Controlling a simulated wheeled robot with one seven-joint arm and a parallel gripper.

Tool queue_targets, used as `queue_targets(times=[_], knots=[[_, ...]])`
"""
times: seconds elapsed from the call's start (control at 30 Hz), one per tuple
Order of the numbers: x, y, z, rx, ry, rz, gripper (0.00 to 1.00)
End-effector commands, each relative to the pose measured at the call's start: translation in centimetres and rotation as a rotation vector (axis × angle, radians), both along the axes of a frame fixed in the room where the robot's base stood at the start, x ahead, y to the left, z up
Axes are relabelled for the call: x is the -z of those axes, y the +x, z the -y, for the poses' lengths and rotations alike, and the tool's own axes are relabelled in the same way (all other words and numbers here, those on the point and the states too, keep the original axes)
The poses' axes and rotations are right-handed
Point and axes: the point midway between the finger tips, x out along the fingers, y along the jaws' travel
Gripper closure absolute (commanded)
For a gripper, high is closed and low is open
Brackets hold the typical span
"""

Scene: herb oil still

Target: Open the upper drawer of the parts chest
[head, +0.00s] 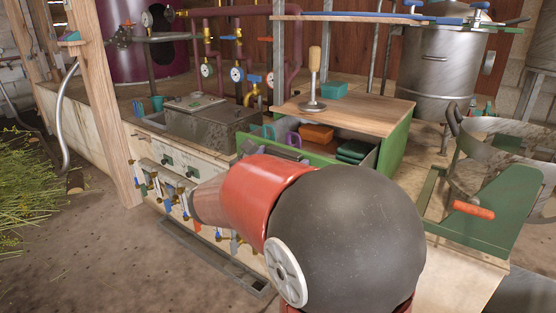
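The parts chest (395,140) has green sides and a flat wooden top, and stands on the bench right of centre. Its upper drawer (249,146) is pulled out towards me, and its green front edge shows left of my arm. Inside it I see an orange box (316,134), dark green items (352,151) and purple and teal loops. My red and dark grey arm covers the lower part of the chest. A dark grey part, probably my gripper (272,151), shows at the drawer front. Its fingertips are hidden, so its grip on the handle cannot be seen.
A metal sink box (205,118) stands to the left, a steel pot (441,75) behind, and a green stand with an orange handle (473,210) at right. Bare floor is at lower left.

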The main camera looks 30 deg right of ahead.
Motion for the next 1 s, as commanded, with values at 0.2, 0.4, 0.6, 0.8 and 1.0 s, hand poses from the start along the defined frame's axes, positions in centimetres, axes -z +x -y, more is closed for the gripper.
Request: queue_targets(times=[0.2,0.4,0.6,0.8,1.0], knots=[[0.0,-0.3,-0.9,-0.004,0.001,0.001,0.00],[0.0,-1.6,-4.1,-0.005,0.000,0.000,0.00],[0.0,-2.7,-6.6,-0.002,0.000,0.000,0.00],[0.0,-3.0,-7.3,0.000,0.000,0.000,0.00],[0.0,-3.0,-7.2,0.000,0.000,0.000,0.00]])
